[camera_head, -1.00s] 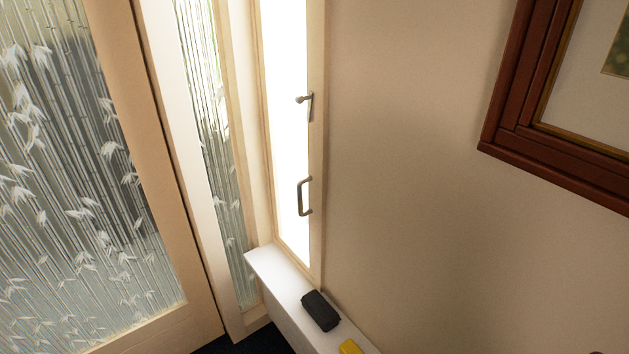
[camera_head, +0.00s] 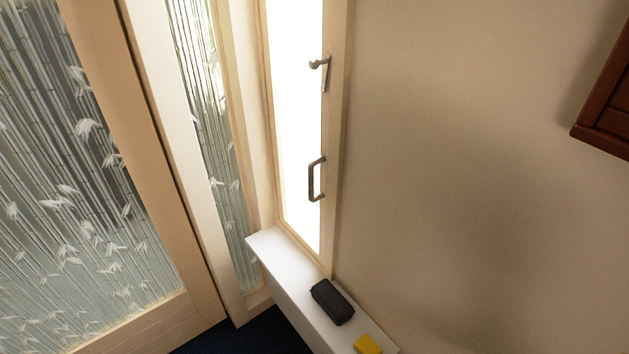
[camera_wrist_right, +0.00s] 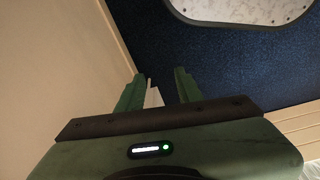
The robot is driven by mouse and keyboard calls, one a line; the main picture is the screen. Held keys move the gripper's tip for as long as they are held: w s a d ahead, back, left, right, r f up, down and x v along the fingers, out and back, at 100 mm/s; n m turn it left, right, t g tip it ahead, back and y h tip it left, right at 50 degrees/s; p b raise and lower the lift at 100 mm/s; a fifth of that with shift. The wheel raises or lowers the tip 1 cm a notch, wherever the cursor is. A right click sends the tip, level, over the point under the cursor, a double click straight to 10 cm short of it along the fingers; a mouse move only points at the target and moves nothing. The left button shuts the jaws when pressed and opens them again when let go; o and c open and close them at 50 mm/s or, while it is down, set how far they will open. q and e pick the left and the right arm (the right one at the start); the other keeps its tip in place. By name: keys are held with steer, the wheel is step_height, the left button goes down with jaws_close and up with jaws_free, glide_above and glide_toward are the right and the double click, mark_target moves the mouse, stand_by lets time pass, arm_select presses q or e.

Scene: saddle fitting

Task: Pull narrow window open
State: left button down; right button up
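The narrow window (camera_head: 302,120) is a tall bright pane in a pale wooden frame, in the corner in the head view. It looks shut. A grey pull handle (camera_head: 315,179) is on its lower right side, and a small latch lever (camera_head: 322,72) sits above. No gripper is in the head view, so nothing touches the handle there. My right gripper (camera_wrist_right: 160,85) shows in the right wrist view with its two green fingers apart and nothing between them; it faces a wall and dark blue floor. My left gripper is not in view.
A white ledge (camera_head: 279,257) runs below the window, with a black case (camera_head: 332,302) and a yellow object (camera_head: 367,345) on it. A bamboo-patterned glass door (camera_head: 85,190) is at left.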

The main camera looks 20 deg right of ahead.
steer(key=w+r+t+b, duration=0.1)
steer(key=w+r+b, duration=0.1)
steer(key=w+r, duration=0.35)
steer(key=w+r+t+b, duration=0.1)
steer(key=w+r+b, duration=0.1)
steer(key=r, duration=0.6)
steer(key=t+y+b, duration=0.2)
steer(key=t, duration=1.2)
glide_toward(312, 182)
steer(key=w, duration=0.3)
steer(key=shift+w+r+m+y, duration=0.25)
steer(key=shift+w+m+y, duration=0.05)
steer(key=shift+w, duration=0.25)
steer(key=w, duration=0.4)
steer(key=w+a+p, duration=0.1)
steer(key=w, duration=0.1)
steer(key=shift+w+a+f, duration=0.1)
steer(key=shift+w+f, duration=0.1)
steer(key=shift+w, duration=0.15)
jaws_close()
